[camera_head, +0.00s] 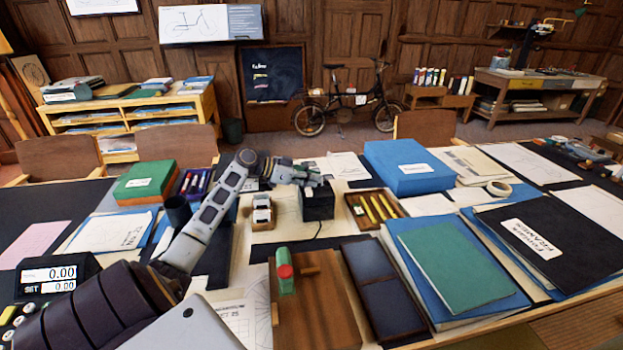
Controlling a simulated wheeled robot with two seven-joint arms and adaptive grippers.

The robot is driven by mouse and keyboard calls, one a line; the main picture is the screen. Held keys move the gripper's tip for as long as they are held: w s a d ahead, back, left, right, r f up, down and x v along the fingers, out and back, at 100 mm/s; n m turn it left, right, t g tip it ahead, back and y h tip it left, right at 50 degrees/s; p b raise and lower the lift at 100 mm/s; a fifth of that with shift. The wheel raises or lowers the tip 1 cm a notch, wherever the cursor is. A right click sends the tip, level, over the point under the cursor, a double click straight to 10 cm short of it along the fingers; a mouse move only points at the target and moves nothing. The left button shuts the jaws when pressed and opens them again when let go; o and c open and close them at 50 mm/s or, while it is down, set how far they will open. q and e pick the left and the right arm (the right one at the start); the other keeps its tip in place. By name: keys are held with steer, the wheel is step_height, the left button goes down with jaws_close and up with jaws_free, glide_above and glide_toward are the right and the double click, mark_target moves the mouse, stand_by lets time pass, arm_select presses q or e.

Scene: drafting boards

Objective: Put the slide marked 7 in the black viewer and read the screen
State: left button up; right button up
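A small black box with a cable, which looks like the black viewer (318,206), stands on papers in the middle of the table. My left arm reaches in from the lower left, and my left gripper (312,177) is right at the top of this box. Its fingers are too small and dark to tell whether they are open, shut or holding a slide. White slide-like pieces stand in a small wooden holder (262,222) just left of the box. No number 7 is legible, and no lit screen shows on the box. My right gripper is out of view.
A tray of yellow pencils (375,209) and a blue box (408,167) lie right of the viewer. A green box (146,182) stands left. A wooden board with a green-and-red piece (286,272) is in front. A digital readout (50,279) shows 0.00.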

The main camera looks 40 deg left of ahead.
arm_select(q)
steer(key=shift+s+d+f, duration=0.1)
steer(key=shift+f, duration=0.6)
steer(key=shift+r, duration=0.25)
steer(key=shift+r+p, duration=0.15)
steer(key=shift+p, duration=0.25)
steer(key=r+v, duration=0.1)
steer(key=v, duration=1.1)
steer(key=shift+w+a+p, duration=0.2)
steer(key=shift+w+p, duration=0.05)
steer(key=shift+p, duration=0.15)
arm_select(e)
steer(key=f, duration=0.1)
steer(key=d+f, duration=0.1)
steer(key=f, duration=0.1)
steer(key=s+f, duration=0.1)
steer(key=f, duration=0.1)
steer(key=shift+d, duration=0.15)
arm_select(q)
steer(key=shift+r, duration=0.1)
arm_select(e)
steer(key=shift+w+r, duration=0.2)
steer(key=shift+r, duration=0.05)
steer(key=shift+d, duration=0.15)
